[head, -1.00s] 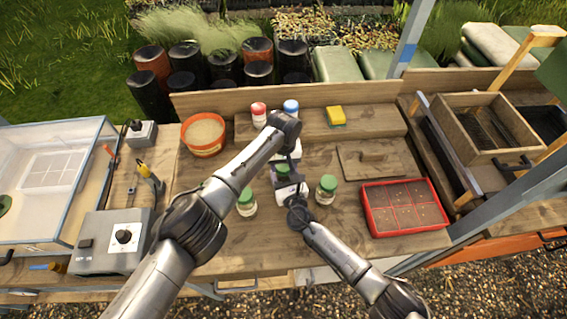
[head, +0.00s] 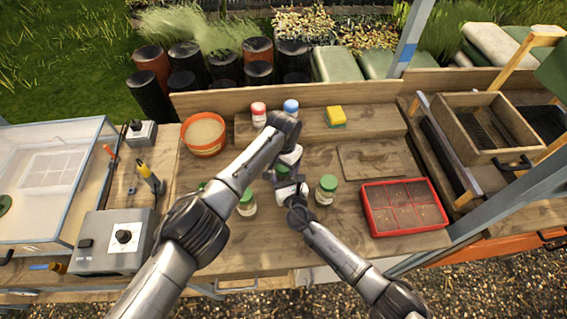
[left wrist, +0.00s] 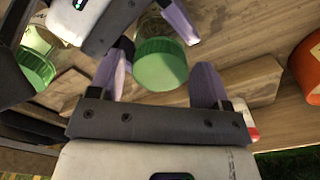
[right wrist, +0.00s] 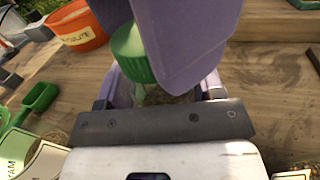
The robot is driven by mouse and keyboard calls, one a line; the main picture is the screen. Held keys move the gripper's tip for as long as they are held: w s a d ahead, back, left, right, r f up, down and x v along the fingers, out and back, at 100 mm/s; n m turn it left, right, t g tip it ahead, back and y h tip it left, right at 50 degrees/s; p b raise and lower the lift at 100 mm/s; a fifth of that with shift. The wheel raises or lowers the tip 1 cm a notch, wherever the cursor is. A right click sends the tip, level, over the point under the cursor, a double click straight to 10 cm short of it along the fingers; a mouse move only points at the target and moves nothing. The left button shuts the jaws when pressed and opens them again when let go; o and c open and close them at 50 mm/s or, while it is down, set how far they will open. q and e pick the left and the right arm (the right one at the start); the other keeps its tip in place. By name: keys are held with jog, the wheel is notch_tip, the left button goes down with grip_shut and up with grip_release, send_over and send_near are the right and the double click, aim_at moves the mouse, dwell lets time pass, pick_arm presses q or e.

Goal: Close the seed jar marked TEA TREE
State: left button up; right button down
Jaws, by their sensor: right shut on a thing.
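A glass jar with a green lid (left wrist: 160,66) is between the two grippers; it also shows in the head view (head: 282,172) and right wrist view (right wrist: 130,48). Its label is not readable. My right gripper (head: 291,187) is shut on this jar's body. My left gripper (left wrist: 161,82) is open above the jar, its purple fingers on either side of the lid with small gaps. The lid sits at the jar's mouth; I cannot tell how tight it is. A left gripper finger covers much of the right wrist view.
Green-lidded jars stand to the left (head: 247,203) and right (head: 327,189) of the held jar. A red seed tray (head: 368,220) lies at right. An orange pot (head: 204,150), red-lidded bottle (head: 258,118), blue-lidded bottle (head: 291,108) and yellow-green sponge (head: 336,116) are behind.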

pick_arm(q)
jog(key=shift+o, duration=0.8)
notch_tip(320, 180, up, 12)
pick_arm(e)
jog(key=shift+c, duration=0.8)
grip_release()
jog(key=shift+s+d, duration=0.1)
jog(key=shift+s, duration=0.1)
pick_arm(q)
notch_tip(320, 180, up, 3)
jog(key=p, duration=0.2)
jog(key=shift+f+p, duration=0.15)
jog(key=shift+p, duration=0.2)
pick_arm(e)
jog(key=v, duration=1.3)
jog(key=shift+s, duration=0.2)
